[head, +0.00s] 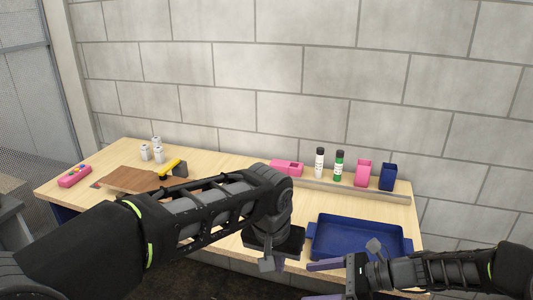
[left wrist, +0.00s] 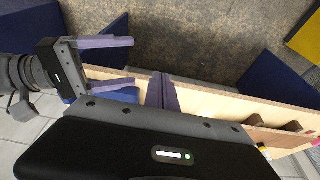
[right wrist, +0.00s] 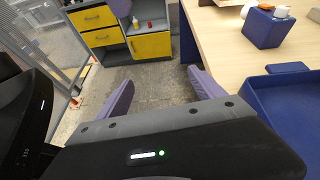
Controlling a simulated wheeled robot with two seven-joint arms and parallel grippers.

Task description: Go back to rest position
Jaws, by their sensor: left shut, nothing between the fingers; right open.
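My left gripper (head: 279,264) hangs at the table's front edge, left of the blue tray, mostly hidden behind its own wrist in the head view. In the left wrist view its purple fingers (left wrist: 161,91) are together with nothing between them. My right gripper (head: 317,282) is in front of the blue tray, low at the bottom of the head view. Its two purple fingers are apart and empty in the right wrist view (right wrist: 160,88), with floor showing between them. It also shows open in the left wrist view (left wrist: 132,62), beside my left gripper.
The wooden table (head: 225,167) carries a blue tray (head: 360,238) at right and a brown board (head: 130,179) at left. A pink box (head: 286,168), two bottles, a pink holder (head: 362,173) and a blue holder (head: 388,177) line the back. A block wall stands behind.

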